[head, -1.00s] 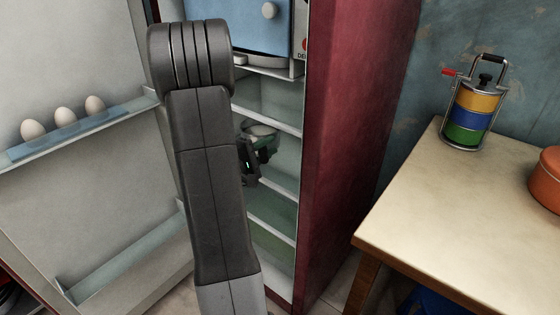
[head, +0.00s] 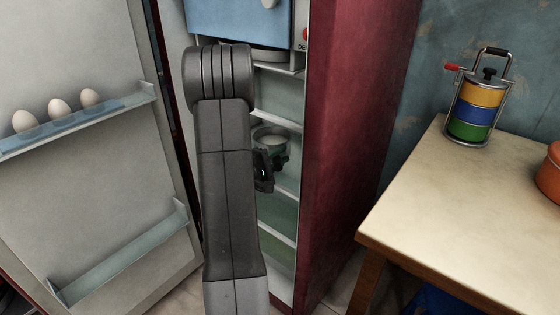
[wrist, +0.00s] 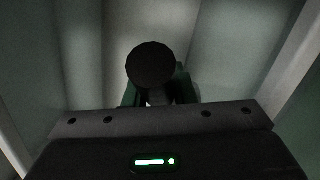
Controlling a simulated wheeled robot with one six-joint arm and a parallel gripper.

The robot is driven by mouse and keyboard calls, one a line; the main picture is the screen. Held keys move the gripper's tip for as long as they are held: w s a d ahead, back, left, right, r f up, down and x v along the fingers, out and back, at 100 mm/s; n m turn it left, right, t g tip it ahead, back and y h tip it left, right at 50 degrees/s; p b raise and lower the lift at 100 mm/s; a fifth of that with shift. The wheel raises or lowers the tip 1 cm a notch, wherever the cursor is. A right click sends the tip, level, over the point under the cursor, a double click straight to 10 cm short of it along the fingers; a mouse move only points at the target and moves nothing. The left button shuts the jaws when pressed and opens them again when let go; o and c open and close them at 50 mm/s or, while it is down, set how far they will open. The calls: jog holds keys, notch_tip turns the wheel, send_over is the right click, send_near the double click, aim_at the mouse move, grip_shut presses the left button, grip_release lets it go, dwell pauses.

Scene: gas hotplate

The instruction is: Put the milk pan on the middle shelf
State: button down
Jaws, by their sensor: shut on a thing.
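The milk pan (head: 270,136), pale inside with a grey-green wall, is in the fridge opening, partly hidden by my arm and gripper. My gripper (head: 274,157) is shut on its handle. In the wrist view, the dark round end of the handle (wrist: 153,64) shows between the green fingers, and the pan's bowl is hidden. The pan looks about upright, between an upper shelf (head: 279,116) and the middle shelf (head: 287,183). I cannot tell whether it touches the shelf below.
The fridge door (head: 95,190) stands open at left with eggs (head: 59,107) on its rack. The red fridge side wall (head: 345,130) is close at right. A blue freezer door (head: 232,18) is above. A table (head: 440,215) with a tiered tin carrier (head: 474,108) stands at right.

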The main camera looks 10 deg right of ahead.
dwell(0.3)
jog(key=c, duration=1.5)
grip_release()
jog(key=shift+f, duration=0.1)
jog(key=o, duration=0.3)
jog(key=p+v, duration=0.1)
jog(key=v, duration=1.1)
jog(key=shift+p, duration=0.4)
